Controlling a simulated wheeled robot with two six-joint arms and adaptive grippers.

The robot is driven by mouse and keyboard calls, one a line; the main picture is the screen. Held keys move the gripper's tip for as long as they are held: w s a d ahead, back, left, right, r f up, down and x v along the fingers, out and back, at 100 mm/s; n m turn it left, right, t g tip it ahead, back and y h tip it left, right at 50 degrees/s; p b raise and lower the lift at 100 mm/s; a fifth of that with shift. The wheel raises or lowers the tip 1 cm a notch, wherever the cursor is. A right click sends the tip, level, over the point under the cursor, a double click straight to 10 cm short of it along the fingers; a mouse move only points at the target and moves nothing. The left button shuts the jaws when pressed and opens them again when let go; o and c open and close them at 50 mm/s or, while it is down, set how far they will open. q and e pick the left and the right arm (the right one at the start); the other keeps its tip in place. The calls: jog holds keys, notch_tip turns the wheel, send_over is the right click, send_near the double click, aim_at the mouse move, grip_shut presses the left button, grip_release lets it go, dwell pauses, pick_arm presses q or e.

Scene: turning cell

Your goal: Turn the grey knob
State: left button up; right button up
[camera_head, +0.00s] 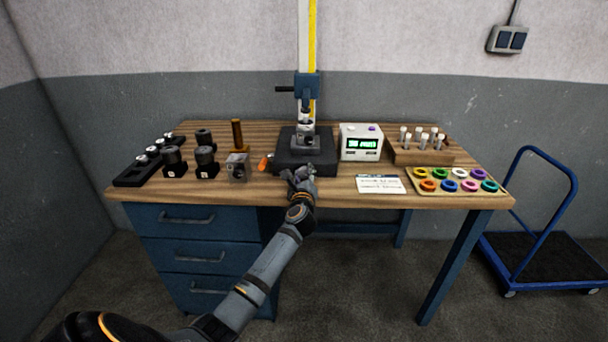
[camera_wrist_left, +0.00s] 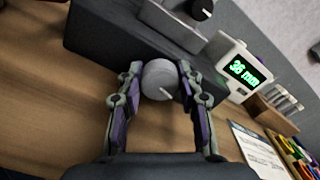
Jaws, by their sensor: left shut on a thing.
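The grey knob (camera_wrist_left: 159,80) is round, with a pale pointer mark on its face. It sits on the front of a dark base block (camera_wrist_left: 110,40) in the left wrist view. My left gripper (camera_wrist_left: 158,88) has a finger on each side of the knob and is shut on it. In the head view my left gripper (camera_head: 300,173) reaches the front of the dark base (camera_head: 290,165) on the bench and hides the knob. My right gripper is in neither view.
A white display box (camera_head: 361,143) stands right of the base, with a label card (camera_head: 380,184) before it. Further right are a wooden peg rack (camera_head: 420,156) and a tray of coloured rings (camera_head: 461,193). An orange-tipped item (camera_head: 264,163) and several black parts (camera_head: 174,162) lie left.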

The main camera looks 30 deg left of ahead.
pick_arm(q)
jog(key=m+p, duration=0.2)
jog(key=shift+r+m+p, duration=0.2)
jog(key=shift+m+p, duration=0.1)
jog(key=shift+p, duration=0.1)
jog(key=m+p, duration=0.2)
jog(key=m, duration=0.1)
jog(key=shift+m+p, duration=0.3)
jog(key=shift+p, duration=0.1)
jog(key=m+p, duration=0.3)
jog(key=m, duration=0.1)
jog(key=shift+f+m+p, duration=0.15)
jog(key=shift+m+p, duration=0.75)
jog(key=shift+m, duration=1)
jog(key=o, duration=1.2)
jog(key=shift+d, duration=0.1)
